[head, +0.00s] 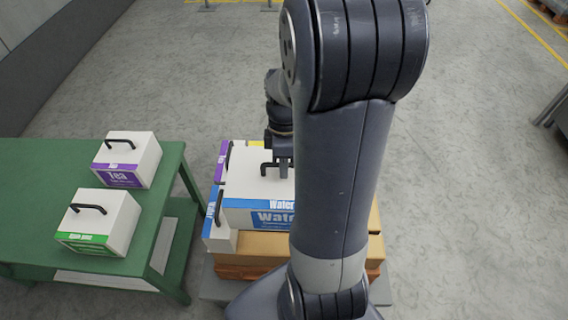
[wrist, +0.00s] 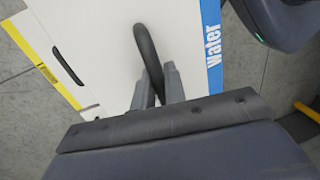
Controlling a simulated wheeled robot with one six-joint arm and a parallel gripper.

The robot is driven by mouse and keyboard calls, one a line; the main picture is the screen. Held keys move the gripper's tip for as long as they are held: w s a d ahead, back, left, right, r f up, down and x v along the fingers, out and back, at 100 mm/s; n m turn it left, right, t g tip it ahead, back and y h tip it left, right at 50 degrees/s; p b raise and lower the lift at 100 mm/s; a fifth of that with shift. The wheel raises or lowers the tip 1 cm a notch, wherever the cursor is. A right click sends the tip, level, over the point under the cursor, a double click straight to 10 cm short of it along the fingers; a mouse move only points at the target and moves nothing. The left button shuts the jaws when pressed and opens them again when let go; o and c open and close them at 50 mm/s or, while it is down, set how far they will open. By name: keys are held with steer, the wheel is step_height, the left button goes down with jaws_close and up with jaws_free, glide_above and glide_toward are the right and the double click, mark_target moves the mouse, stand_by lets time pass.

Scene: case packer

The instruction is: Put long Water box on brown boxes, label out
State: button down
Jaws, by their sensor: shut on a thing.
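The long Water box (head: 245,192) is white with a blue label that faces the head camera. My gripper (head: 283,170) is shut on its black handle. In the wrist view the fingers (wrist: 158,88) close around the handle (wrist: 147,45), and the blue Water strip (wrist: 212,50) runs along the right edge of the white top. The brown boxes (head: 262,245) lie below the Water box in the head view. I cannot tell whether it touches them or hangs just above. My arm hides its right end.
Beside the Water box stand a small blue-labelled box (head: 219,236), a purple-labelled box (head: 221,163) and a yellow-labelled box (head: 256,143). The green table (head: 165,215) at left holds a Tea box (head: 128,158) and a green-labelled box (head: 98,222). Floor beyond is clear.

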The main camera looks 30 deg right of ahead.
steer(key=shift+f, duration=0.1)
step_height(320, 180, down, 19)
steer(key=b, duration=1.4)
steer(key=shift+d, duration=0.15)
stand_by(0.8)
steer(key=shift+f+b, duration=0.2)
steer(key=shift+b, duration=0.15)
stand_by(0.6)
steer(key=c, duration=1.4)
jaws_free()
steer(key=shift+s, duration=0.1)
steer(key=shift+o, duration=0.2)
steer(key=r, duration=0.3)
steer(key=w+r+p, duration=0.1)
steer(key=r, duration=0.3)
steer(key=w+d+r, duration=0.1)
steer(key=r, duration=0.2)
steer(key=shift+d+r, duration=0.1)
steer(key=shift+r, duration=0.15)
